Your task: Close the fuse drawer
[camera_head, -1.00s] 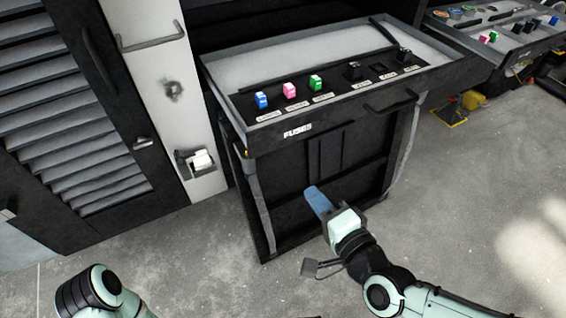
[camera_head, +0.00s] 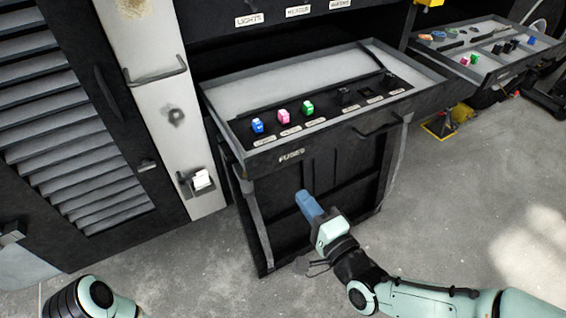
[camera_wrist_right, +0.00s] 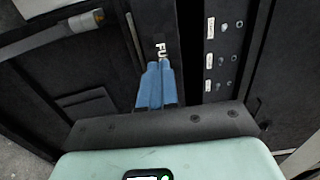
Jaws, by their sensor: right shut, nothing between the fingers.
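The fuse drawer (camera_head: 205,92) stands pulled out of the dark cabinet in the head view. Its front carries a "FUSES" label (camera_head: 291,155) and a bar handle (camera_head: 384,124). Blue (camera_head: 257,126), pink (camera_head: 283,117) and green (camera_head: 307,108) fuses stand in its panel. My right gripper (camera_head: 302,196) has its blue fingers together and empty, showing just below the label in the head view. In the right wrist view the fingertips (camera_wrist_right: 157,66) point at the labelled drawer front (camera_wrist_right: 150,22); I cannot tell whether they touch it. My left gripper is out of view.
A second open drawer (camera_head: 480,72) with small parts is at the upper right. A louvred door (camera_head: 75,130) and a pale panel with a handle (camera_head: 165,100) stand left. Grey floor (camera_head: 440,200) is clear at the right.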

